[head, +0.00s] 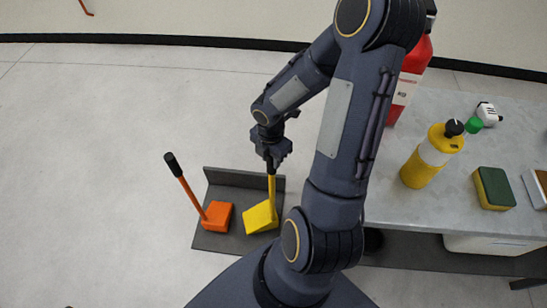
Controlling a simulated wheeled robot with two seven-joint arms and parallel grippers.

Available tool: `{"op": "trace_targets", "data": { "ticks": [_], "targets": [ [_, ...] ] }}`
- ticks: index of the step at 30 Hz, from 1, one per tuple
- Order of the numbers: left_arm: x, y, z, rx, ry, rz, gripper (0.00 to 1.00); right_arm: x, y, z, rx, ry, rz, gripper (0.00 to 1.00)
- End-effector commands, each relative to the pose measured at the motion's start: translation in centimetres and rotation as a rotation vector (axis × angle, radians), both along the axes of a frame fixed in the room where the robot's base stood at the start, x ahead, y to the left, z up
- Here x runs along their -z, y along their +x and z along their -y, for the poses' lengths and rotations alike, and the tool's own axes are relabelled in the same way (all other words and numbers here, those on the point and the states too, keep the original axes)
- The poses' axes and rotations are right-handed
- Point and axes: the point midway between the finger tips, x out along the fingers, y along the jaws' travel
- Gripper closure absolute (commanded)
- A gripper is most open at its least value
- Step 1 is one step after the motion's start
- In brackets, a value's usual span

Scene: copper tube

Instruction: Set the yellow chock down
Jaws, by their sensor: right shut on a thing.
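The yellow chock (261,217) is a wedge with an upright yellow handle. It is over the right part of a dark grey tray (221,242) with a raised back wall. I cannot tell whether its base touches the tray. My right gripper (271,168) is shut on the top of the yellow handle, and the jaws hide the handle's end. An orange chock (217,215) with a black-tipped handle leaning left sits on the tray's left part, a small gap away from the yellow one. My left gripper is not in view.
A grey bench (420,205) to the right holds a yellow bottle (428,160), a green-and-yellow sponge (493,188), a green cap (474,125) and a small white item (488,114). A red extinguisher (409,80) stands behind my arm. The floor left of the tray is clear.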

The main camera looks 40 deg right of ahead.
Motion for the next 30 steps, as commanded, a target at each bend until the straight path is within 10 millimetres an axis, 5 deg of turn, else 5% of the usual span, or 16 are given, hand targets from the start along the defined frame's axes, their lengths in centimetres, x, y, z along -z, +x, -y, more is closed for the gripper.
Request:
{"op": "trace_targets", "data": {
  "ticks": [6, 19, 20, 21, 24, 30],
  "targets": [
    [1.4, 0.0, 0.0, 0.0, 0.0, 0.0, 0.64, 2.7, 0.2, 0.0, -0.001, -0.001, 0.008, 1.0],
    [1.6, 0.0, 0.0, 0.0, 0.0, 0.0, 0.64, 3.0, 0.3, 0.0, -0.001, -0.002, 0.011, 1.0],
    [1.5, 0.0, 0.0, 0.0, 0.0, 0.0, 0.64, 3.1, 0.0, 0.0, 0.0, -0.001, 0.004, 0.67],
    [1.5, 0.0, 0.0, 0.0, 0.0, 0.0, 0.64, 3.1, 0.0, 0.0, 0.0, -0.001, 0.004, 0.62],
    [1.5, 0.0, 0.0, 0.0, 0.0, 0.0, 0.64, 3.1, 0.0, 0.0, 0.001, -0.001, 0.004, 0.49],
    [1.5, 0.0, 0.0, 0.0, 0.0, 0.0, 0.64, 3.1, 0.0, 0.0, 0.001, -0.001, 0.005, 0.49]
  ]
}}
